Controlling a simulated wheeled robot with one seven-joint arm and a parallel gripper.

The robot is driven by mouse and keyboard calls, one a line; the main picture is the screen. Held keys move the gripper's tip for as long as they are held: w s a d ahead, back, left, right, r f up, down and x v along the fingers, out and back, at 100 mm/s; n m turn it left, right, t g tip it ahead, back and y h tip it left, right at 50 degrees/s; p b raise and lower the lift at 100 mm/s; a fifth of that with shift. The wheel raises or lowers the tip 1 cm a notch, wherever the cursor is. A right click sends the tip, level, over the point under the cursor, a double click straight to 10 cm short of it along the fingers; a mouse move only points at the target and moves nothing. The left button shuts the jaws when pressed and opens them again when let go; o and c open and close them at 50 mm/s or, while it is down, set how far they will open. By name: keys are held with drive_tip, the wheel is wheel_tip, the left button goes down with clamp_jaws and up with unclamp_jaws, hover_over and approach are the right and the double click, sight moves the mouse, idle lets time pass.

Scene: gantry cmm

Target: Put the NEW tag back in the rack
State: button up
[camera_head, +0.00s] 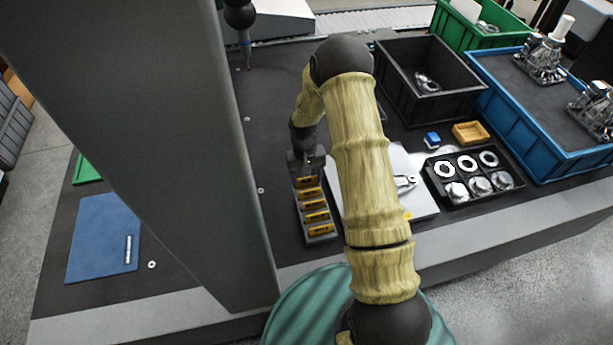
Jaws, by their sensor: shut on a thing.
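The rack (322,239) is a narrow dark tray near the middle of the table, with several yellow-orange tags (316,205) in a row in its slots. The lettering on them is too small to read. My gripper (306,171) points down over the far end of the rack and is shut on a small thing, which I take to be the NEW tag. The jaws and wrist mostly hide it, and I cannot tell whether it touches the rack.
A pale plate (420,208) lies right of the rack, partly behind my arm. A black parts tray (447,202), a yellow box (470,133), a blue block (432,139) and black (400,105), blue (540,150) and green (455,35) bins stand right. A blue mat (100,235) lies left.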

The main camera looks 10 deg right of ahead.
drive_tip(key=shift+f, duration=0.15)
drive_tip(key=o, duration=1.3)
drive_tip(key=shift+c, duration=0.2)
drive_tip(key=shift+r+p, duration=2.5)
drive_tip(key=shift+r, duration=1.05)
